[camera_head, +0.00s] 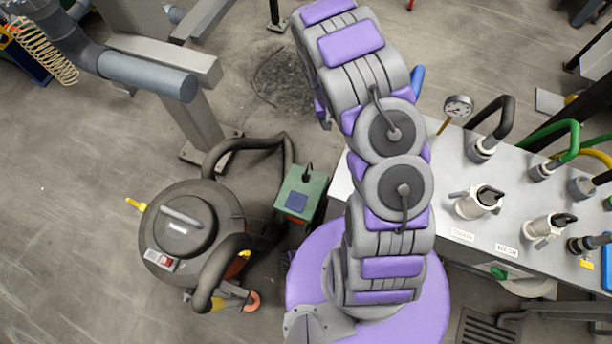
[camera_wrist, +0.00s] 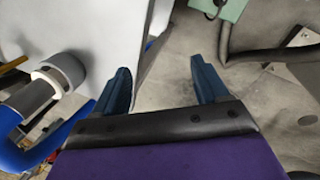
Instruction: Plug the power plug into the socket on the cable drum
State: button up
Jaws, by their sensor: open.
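My gripper (camera_wrist: 161,68) shows in the wrist view with its two dark blue fingers spread apart and nothing between them. In the head view my arm hides the gripper. I cannot make out a power plug or a cable drum with a socket in either view. A green box (camera_head: 311,187) with a dark blue panel and a short black cable on top stands beside the vacuum cleaner in the head view. Part of a green thing (camera_wrist: 234,9) with a dark cable or hose below it shows at the top of the wrist view, beyond the right finger.
A dark vacuum cleaner (camera_head: 190,235) with a black hose stands left of the green box. A grey table (camera_head: 450,180) with valves, a gauge (camera_head: 458,106) and hoses is on the right. A blue hose (camera_wrist: 82,118) and white fitting (camera_wrist: 58,72) lie left of my fingers.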

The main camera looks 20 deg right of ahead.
jog(key=a+f+y+p, duration=0.1)
jog(key=a+f, duration=0.3)
jog(key=f, duration=0.8)
jog(key=y+p, duration=0.1)
jog(key=y, duration=0.1)
send_over(306, 174)
notch_tip(306, 174, down, 9)
jog(key=shift+s+r+t, duration=0.2)
jog(key=shift+s+t, duration=0.2)
jog(key=shift+s, duration=0.05)
jog(key=shift+f, duration=0.1)
notch_tip(306, 174, down, 12)
jog(key=b, duration=0.5)
jog(key=shift+w+f+b, duration=0.2)
jog(key=shift+f+b, duration=0.35)
jog(key=shift+f, duration=0.75)
jog(key=shift+w+f+b, duration=0.2)
jog(key=shift+f+b, duration=0.3)
jog(key=shift+f, duration=0.8)
